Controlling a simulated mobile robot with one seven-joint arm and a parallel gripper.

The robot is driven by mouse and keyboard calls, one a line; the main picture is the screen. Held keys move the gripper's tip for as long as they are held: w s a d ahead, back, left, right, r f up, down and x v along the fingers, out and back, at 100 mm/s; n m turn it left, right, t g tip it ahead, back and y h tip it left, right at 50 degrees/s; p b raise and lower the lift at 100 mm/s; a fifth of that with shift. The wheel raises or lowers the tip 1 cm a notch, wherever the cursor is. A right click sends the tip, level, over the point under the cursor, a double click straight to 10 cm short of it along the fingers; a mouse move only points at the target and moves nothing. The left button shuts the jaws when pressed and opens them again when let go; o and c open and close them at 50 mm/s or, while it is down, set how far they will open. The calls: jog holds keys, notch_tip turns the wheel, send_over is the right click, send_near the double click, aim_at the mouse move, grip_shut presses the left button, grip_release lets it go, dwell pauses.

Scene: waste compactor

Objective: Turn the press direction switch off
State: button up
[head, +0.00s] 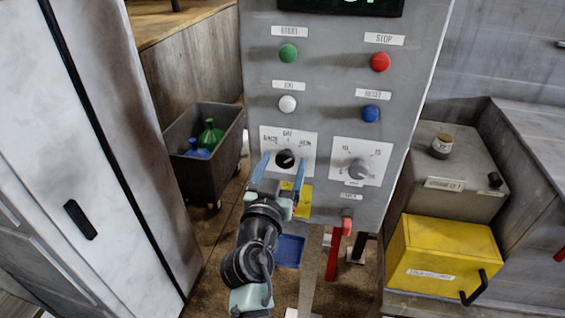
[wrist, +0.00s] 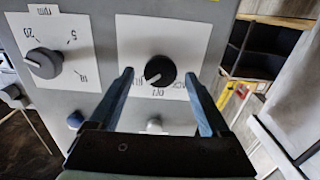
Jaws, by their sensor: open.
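The press direction switch (head: 285,159) is a black round knob on a white label plate on the grey control panel. It also shows in the wrist view (wrist: 160,71), where the panel appears upside down. Its pale pointer mark slants down-left there, toward the label beside OFF on the left, not straight at OFF. My gripper (head: 282,163) is open in front of the plate. In the wrist view its two blue fingers (wrist: 160,77) stand on either side of the knob with gaps. Whether the fingertips reach the knob's depth I cannot tell.
A grey dial (head: 358,170) sits right of the switch. Green (head: 288,53), red (head: 380,62), white (head: 288,104) and blue (head: 370,114) buttons are above. A dark bin (head: 186,166) with bottles stands left; a yellow box (head: 440,258) is lower right.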

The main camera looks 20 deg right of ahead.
grip_shut()
dwell(0.4)
jog(key=shift+n, duration=0.3)
jog(key=n+b, duration=0.1)
jog(key=n, duration=0.3)
jog(key=shift+a+f+b, duration=0.1)
jog(key=shift+b, duration=0.2)
jog(key=n, duration=0.5)
jog(key=shift+w, duration=0.1)
grip_release()
